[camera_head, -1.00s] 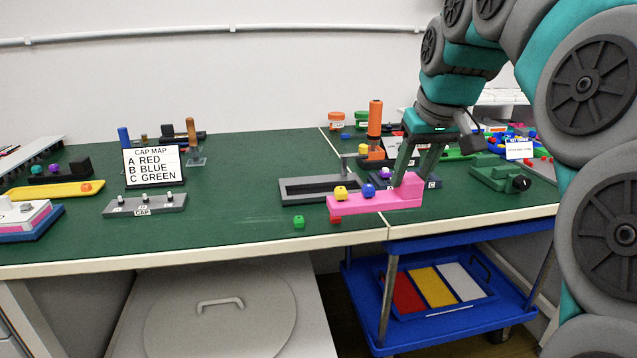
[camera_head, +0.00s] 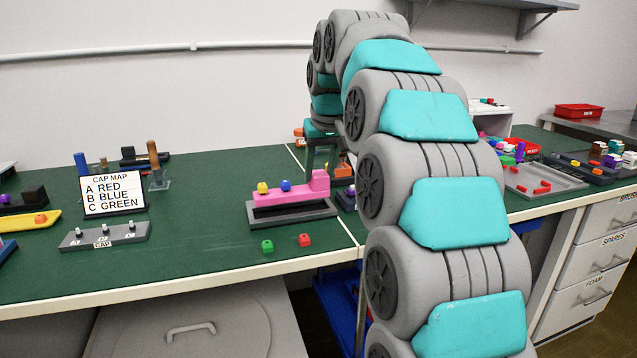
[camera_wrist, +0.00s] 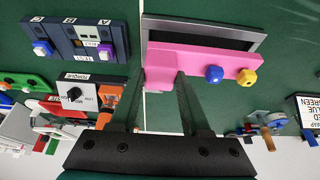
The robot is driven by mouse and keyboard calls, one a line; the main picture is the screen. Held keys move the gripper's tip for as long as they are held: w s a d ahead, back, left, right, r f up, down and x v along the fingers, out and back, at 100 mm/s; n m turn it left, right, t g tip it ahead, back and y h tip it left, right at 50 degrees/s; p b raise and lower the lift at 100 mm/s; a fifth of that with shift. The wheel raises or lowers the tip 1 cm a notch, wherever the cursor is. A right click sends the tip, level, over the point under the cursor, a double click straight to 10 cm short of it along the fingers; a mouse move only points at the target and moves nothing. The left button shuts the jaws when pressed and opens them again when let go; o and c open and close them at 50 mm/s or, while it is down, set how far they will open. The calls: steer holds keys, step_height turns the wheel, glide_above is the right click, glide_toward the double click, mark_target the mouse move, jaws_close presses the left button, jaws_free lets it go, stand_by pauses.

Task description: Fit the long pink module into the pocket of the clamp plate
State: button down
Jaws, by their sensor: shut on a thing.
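The long pink module (camera_head: 285,193) has a raised block at its right end and a yellow and a blue knob on top. My gripper (camera_wrist: 160,75) is shut on that raised block in the wrist view; in the head view my arm partly hides it. The grey clamp plate (camera_head: 292,217) lies on the green bench under the module. In the wrist view the module lies across part of the plate (camera_wrist: 257,42), and a strip of the dark pocket shows alongside it. The module looks level and roughly parallel to the pocket. I cannot tell whether it touches the plate.
A green cap (camera_head: 267,246) and a red cap (camera_head: 305,240) lie on the bench in front of the plate. A grey cap holder (camera_head: 105,236) and the cap map sign (camera_head: 113,192) stand to the left.

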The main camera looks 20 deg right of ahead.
steer(key=shift+w+f, duration=0.15)
steer(key=shift+w, duration=0.05)
steer(key=shift+f, duration=1.8)
steer(key=shift+c, duration=1.8)
jaws_free()
steer(key=v, duration=1.2)
